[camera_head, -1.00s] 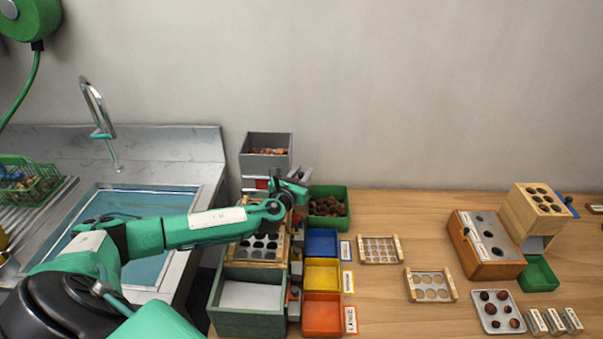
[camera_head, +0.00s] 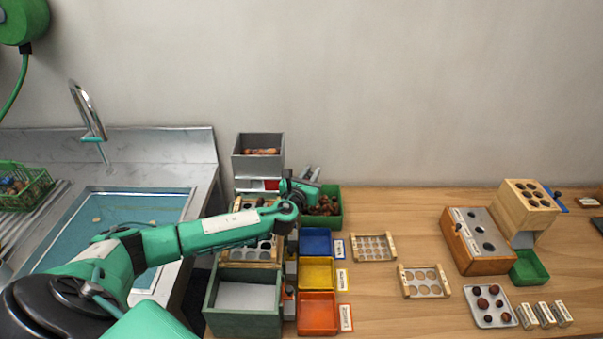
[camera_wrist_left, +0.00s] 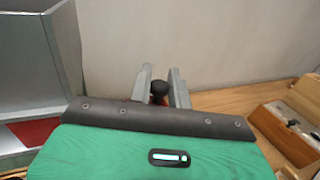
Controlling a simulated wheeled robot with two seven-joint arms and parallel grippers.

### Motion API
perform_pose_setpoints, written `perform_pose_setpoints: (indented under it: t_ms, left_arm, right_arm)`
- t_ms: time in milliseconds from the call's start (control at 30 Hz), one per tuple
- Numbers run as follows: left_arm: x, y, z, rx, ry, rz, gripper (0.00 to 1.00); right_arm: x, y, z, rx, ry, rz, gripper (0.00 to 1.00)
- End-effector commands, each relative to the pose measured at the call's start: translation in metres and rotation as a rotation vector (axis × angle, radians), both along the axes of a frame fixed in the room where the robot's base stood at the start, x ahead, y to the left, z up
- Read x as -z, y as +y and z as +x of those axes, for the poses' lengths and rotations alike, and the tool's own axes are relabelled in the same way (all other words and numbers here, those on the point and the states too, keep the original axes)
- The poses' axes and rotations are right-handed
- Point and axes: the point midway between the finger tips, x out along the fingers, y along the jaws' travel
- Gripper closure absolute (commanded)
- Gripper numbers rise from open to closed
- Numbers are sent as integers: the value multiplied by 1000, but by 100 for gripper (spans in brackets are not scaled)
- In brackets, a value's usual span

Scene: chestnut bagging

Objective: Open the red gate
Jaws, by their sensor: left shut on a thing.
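The red gate (camera_head: 271,184) shows as a small red patch below the grey hopper (camera_head: 258,144), which holds chestnuts. In the left wrist view the red patch (camera_wrist_left: 36,130) is at the lower left, beside my gripper body. My left gripper (camera_head: 309,176) is just right of the gate, above the green tray of chestnuts. In the left wrist view its fingers (camera_wrist_left: 161,90) are shut on a dark knob (camera_wrist_left: 159,87) with a reddish-brown part below it. The link between knob and gate is hidden by my gripper.
A perforated tray (camera_head: 265,250) sits below the hopper, under my left arm. The green chestnut tray (camera_head: 334,208), blue bin (camera_head: 315,241), yellow bin (camera_head: 317,273) and orange bin (camera_head: 317,313) stand at the right. The sink (camera_head: 120,225) is at left.

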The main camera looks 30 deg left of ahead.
Motion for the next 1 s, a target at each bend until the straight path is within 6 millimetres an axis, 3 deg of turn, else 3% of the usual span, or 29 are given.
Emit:
perform_pose_setpoints:
  t_ms: [267, 300, 333, 733, 1000]
  left_arm:
    - [1, -1, 0, 1, 1, 0, 100]
    - [1, -1, 0, 1, 1, 0, 75]
    - [1, -1, 0, 1, 1, 0, 74]
    - [1, -1, -7, 1, 1, 1, 74]
    - [3, -9, -52, 3, 2, 2, 74]
  right_arm:
    - [0, 1, 0, -1, 0, 1, 64]
    - [0, 0, 0, -1, 0, 1, 64]
    - [0, 0, 0, -1, 0, 0, 64]
    - [2, -5, 0, -4, -1, -5, 64]
    - [12, -6, 1, -3, -1, -6, 64]
